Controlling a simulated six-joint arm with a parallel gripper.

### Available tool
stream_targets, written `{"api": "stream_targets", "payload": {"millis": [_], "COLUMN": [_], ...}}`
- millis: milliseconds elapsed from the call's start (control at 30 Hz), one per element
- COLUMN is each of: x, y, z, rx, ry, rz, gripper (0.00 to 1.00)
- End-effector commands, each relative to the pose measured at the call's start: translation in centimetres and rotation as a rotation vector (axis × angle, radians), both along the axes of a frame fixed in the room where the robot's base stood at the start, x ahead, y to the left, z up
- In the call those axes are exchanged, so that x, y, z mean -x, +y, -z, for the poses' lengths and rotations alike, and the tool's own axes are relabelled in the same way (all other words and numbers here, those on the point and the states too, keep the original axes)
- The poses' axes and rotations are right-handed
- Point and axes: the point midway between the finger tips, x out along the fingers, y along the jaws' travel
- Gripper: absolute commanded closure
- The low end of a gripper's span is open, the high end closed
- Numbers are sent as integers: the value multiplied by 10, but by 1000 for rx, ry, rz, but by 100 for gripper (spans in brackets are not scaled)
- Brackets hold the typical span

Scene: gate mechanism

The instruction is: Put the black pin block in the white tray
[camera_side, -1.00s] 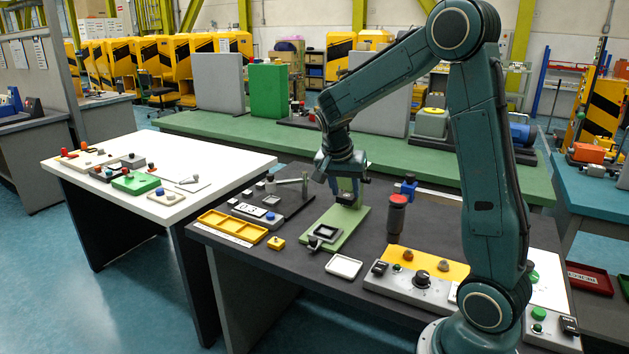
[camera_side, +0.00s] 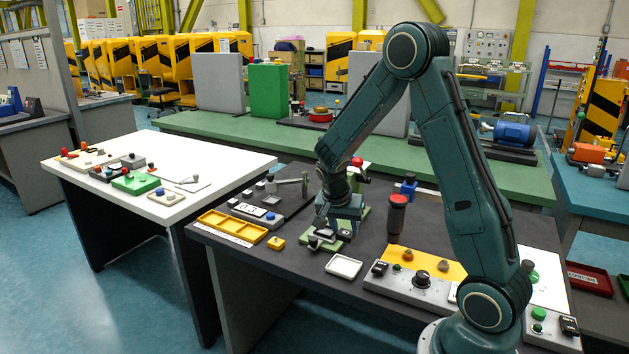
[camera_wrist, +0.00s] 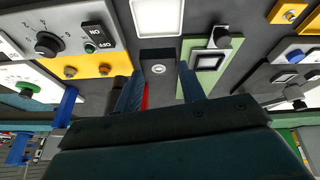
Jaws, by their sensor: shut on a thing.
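My gripper (camera_wrist: 160,88) is shut on the black pin block (camera_wrist: 158,56), which shows a round silver pin end between the fingers in the wrist view. In the side view my gripper (camera_side: 338,234) is low over the table, beside the green plate, and mostly covers the block. The white tray (camera_side: 343,267) lies on the dark table just in front of the gripper. It also shows at the top of the wrist view (camera_wrist: 157,17), just beyond the block and apart from it. The tray looks empty.
The green plate (camera_wrist: 191,48) with a black-rimmed square frame and a small clamp is close beside the block. A control panel (camera_side: 425,280) with knobs is to the right of the tray. A yellow tray (camera_side: 232,227) is at the left.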

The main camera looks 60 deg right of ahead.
Motion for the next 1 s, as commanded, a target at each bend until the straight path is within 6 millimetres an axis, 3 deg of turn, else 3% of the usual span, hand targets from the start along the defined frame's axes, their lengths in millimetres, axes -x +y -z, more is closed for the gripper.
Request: {"api": "stream_targets", "payload": {"millis": [100,300,733,1000], "x": [1,0,0,0], "y": [0,0,0,0], "z": [22,47,59,84], "rx": [-2,-1,0,-1], "ry": [5,2,1,2], "rz": [0,1,1,0], "gripper": [100,100,100,100]}}
